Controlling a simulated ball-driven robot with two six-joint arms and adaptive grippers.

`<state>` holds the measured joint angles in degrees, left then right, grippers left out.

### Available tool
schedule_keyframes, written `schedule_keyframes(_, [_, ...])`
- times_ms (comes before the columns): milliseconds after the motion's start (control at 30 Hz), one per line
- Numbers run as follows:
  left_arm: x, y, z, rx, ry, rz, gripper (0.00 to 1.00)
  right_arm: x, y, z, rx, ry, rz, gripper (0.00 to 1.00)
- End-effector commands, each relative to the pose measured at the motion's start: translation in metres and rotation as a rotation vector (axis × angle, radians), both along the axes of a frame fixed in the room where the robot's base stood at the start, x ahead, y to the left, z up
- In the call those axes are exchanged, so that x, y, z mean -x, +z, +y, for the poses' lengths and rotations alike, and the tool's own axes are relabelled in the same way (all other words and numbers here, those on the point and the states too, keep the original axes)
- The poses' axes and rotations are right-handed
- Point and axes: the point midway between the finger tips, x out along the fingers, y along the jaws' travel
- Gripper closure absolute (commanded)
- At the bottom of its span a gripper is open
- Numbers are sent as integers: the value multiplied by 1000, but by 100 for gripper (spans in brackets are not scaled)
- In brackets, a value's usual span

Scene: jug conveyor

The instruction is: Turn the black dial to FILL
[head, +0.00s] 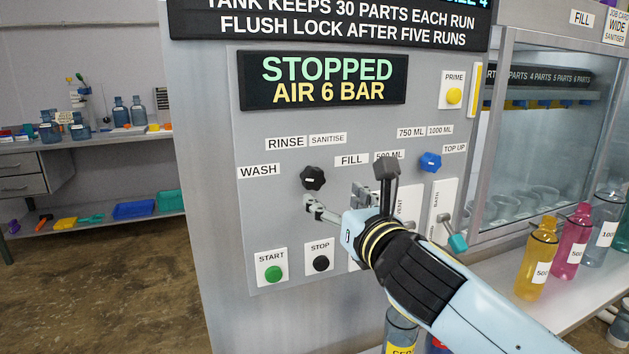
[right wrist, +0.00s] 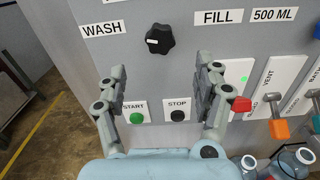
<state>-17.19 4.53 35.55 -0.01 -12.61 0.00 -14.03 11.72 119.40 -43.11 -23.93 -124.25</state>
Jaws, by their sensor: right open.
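The black dial (head: 313,177) is a lobed knob on the grey panel, with the labels WASH, RINSE, SANITISE and FILL (head: 351,160) around it. It also shows in the right wrist view (right wrist: 160,39), where a small pale mark on its left side faces toward WASH. My right gripper (head: 338,199) is open and empty in front of the panel, just below and to the right of the dial in the head view. In the wrist view its fingers (right wrist: 163,76) are spread apart below the dial, not touching it. My left gripper is out of view.
A blue dial (head: 430,162) sits to the right. Green START (head: 273,273) and black STOP (head: 320,263) buttons lie below. The screen (head: 324,80) reads STOPPED, AIR 6 BAR.

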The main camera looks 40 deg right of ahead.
Motion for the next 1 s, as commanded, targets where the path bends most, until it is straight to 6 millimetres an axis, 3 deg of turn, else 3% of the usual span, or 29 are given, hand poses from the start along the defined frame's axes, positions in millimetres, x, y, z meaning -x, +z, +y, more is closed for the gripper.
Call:
schedule_keyframes(300, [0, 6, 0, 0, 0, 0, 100, -60, 1, -15, -3, -1, -1, 32])
schedule_keyframes(500, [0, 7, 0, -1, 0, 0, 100, -88, 0, -21, -4, 0, 0, 32])
schedule_keyframes(900, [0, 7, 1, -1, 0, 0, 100, -97, -1, -24, -6, 0, 2, 32])
schedule_keyframes(1000, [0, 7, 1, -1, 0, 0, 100, -97, -1, -23, -6, 0, 2, 44])
